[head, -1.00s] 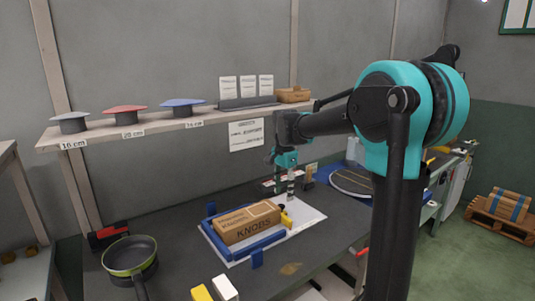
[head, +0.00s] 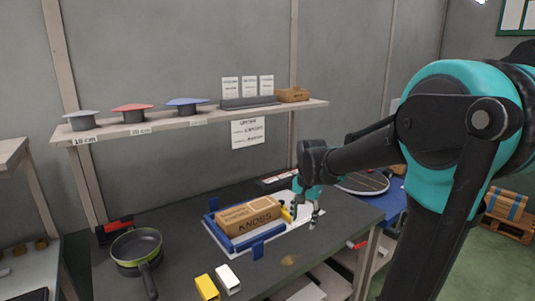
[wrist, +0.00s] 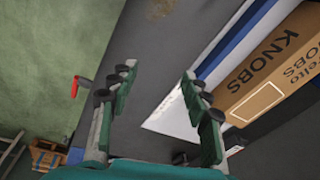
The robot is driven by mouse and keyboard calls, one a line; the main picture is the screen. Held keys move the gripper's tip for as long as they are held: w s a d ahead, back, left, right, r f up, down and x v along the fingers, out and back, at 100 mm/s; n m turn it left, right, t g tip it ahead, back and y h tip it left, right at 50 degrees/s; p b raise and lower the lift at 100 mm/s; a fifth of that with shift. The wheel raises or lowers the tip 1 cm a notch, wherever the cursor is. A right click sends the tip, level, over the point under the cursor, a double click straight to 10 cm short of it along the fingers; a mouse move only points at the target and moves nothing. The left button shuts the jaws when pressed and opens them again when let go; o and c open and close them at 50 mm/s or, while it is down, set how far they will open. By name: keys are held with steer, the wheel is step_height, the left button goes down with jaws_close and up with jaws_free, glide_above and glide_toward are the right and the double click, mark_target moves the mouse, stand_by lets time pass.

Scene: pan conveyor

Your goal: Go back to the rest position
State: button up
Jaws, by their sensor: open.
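My gripper (head: 312,214) is open and empty at the right end of the white board on the dark workbench (head: 190,268). The cardboard box marked KNOBS (head: 250,216) lies in a blue frame (head: 262,238) just left of it. In the wrist view my gripper (wrist: 152,85) shows both fingers spread apart with nothing between them. The box (wrist: 270,75) is to the right of the fingers there, and bare bench top lies beyond them.
A green-rimmed pan (head: 137,246) stands at the bench's left. A yellow block (head: 207,287) and a white block (head: 228,279) lie near the front. A shelf (head: 180,124) with grey, red and blue lids runs along the wall. A red-handled item (head: 115,228) lies behind the pan.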

steer(key=s+d+f+n+t, duration=0.1)
steer(key=s+d+f+n, duration=0.2)
steer(key=s+f, duration=0.3)
steer(key=s+d+f+n+t, duration=0.1)
steer(key=s+d+f+n, duration=0.2)
steer(key=s+f, duration=0.3)
steer(key=s+d, duration=0.1)
steer(key=s, duration=0.3)
steer(key=shift+s+n+t, duration=0.3)
steer(key=shift+n, duration=0.1)
steer(key=shift+d+r, duration=0.1)
steer(key=shift+d, duration=0.05)
